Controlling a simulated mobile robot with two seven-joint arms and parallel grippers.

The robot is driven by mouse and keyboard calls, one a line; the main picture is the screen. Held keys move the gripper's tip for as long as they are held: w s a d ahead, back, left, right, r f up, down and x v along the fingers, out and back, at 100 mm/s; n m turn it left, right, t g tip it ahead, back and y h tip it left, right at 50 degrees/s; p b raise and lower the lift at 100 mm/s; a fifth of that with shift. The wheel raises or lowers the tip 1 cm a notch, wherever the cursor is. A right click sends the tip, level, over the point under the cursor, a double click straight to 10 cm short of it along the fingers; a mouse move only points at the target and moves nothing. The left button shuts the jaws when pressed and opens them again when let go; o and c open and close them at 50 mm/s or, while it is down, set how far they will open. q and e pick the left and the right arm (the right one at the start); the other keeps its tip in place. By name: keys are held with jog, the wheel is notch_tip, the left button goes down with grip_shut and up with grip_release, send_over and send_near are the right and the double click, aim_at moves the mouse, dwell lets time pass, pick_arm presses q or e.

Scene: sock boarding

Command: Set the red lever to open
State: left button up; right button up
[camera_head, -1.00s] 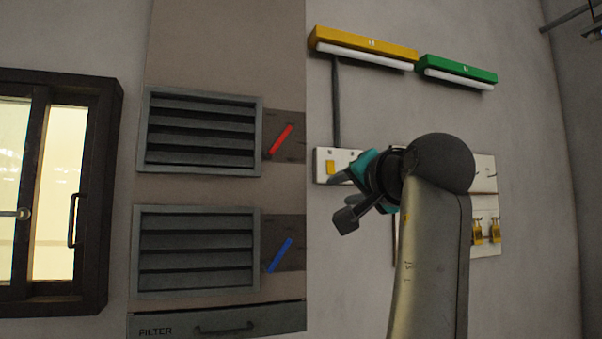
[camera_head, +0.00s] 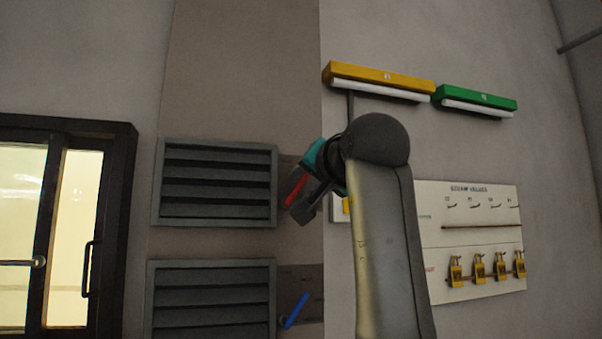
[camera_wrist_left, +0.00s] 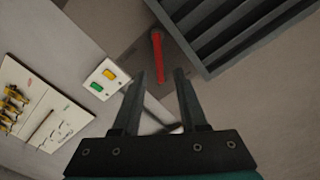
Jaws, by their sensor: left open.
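The red lever (camera_head: 294,188) is on a dark plate to the right of the upper grey louvre vent (camera_head: 216,183) in the head view. It is tilted, and my left gripper partly covers it. In the left wrist view the red lever (camera_wrist_left: 158,58) lies ahead of the fingertips, slightly above the gap between them. My left gripper (camera_wrist_left: 160,76) is open with nothing between its fingers. In the head view my left gripper (camera_head: 305,205) is in front of the lever's plate. Contact with the lever cannot be told there. My right gripper is not in view.
A blue lever (camera_head: 296,310) is below, beside the lower vent (camera_head: 210,300). A white board (camera_head: 470,240) with several yellow padlocks is at right. A switch plate (camera_wrist_left: 104,79) with yellow and green buttons is near the lever. Yellow (camera_head: 385,75) and green (camera_head: 478,97) lamps are above.

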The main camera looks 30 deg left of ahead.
aim_at(302, 183)
pick_arm(q)
jog(key=shift+p+x, duration=0.6)
jog(key=shift+x, duration=1.65)
jog(key=shift+c, duration=0.2)
grip_shut()
